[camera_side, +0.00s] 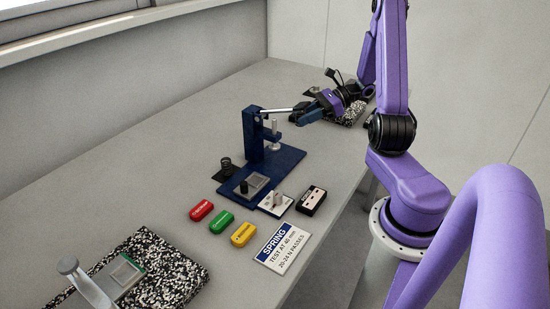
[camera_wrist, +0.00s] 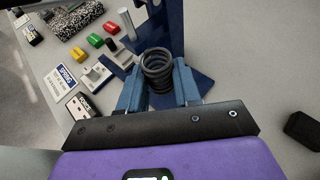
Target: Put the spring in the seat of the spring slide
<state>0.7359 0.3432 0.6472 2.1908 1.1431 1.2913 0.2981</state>
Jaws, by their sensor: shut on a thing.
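My gripper (camera_side: 302,116) is at the far side of the blue lever stand, low near the table. In the wrist view its blue fingers (camera_wrist: 158,88) are shut around a dark coil spring (camera_wrist: 157,66), which shows its open end. Another dark coil spring (camera_side: 226,166) stands left of the blue stand (camera_side: 253,138) in the side view. The stand has a column, a lever and a metal rod. On its base lies a grey square plate (camera_side: 262,180) with a black knob (camera_side: 244,187). I cannot tell which part is the spring slide's seat. The held spring is not clear in the side view.
Red (camera_side: 201,210), green (camera_side: 221,222) and yellow (camera_side: 241,234) blocks lie before the stand, near a spring sign (camera_side: 284,247) and a black-and-white box (camera_side: 311,200). A speckled slab (camera_side: 170,265) is at near left, another (camera_side: 354,113) under my arm. The table's left back is clear.

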